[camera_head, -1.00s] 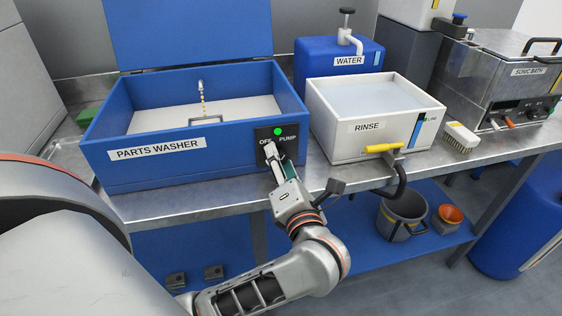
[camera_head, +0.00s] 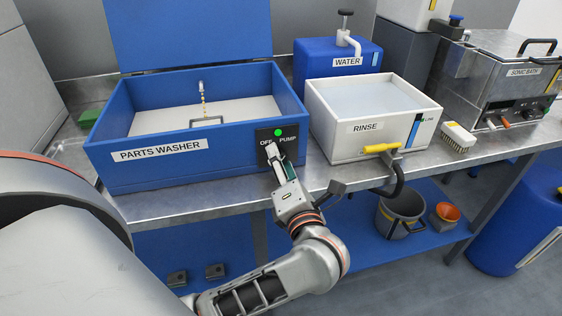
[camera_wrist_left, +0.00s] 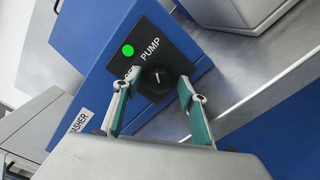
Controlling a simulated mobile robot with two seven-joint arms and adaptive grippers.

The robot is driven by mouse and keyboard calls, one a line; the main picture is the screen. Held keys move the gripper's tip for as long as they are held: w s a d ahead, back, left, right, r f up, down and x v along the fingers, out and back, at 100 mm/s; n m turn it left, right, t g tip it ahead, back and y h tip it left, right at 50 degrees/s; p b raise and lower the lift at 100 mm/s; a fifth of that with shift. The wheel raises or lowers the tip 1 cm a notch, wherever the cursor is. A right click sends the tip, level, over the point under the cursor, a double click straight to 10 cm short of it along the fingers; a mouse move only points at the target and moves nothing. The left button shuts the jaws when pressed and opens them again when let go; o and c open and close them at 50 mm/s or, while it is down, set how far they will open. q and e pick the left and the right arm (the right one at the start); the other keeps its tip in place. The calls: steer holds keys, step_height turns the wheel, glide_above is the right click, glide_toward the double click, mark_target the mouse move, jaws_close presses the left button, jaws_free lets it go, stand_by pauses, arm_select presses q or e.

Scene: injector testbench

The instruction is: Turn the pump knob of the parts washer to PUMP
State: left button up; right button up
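The blue parts washer (camera_head: 240,165) stands on the bench with a black panel (camera_head: 289,149) on its front right. The panel carries OFF and PUMP labels and a lit green light (camera_head: 278,132). In the left wrist view the black pump knob (camera_wrist_left: 157,82) has a white pointer mark; its exact setting is hard to tell. My left gripper (camera_head: 272,150) is at the panel and covers the knob in the head view. In the left wrist view the gripper (camera_wrist_left: 160,79) is open, a fingertip on each side of the knob with visible gaps. My right gripper is out of view.
A white rinse tub (camera_head: 340,140) with a yellow-handled tap (camera_head: 380,148) stands just right of the panel. A brush (camera_head: 459,137) and the sonic bath (camera_head: 495,95) are farther right. A grey bucket (camera_head: 400,212) stands on the lower shelf.

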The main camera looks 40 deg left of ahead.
arm_select(q)
steer(key=shift+s+d, duration=0.1)
steer(key=shift+d, duration=0.05)
steer(key=v, duration=0.7)
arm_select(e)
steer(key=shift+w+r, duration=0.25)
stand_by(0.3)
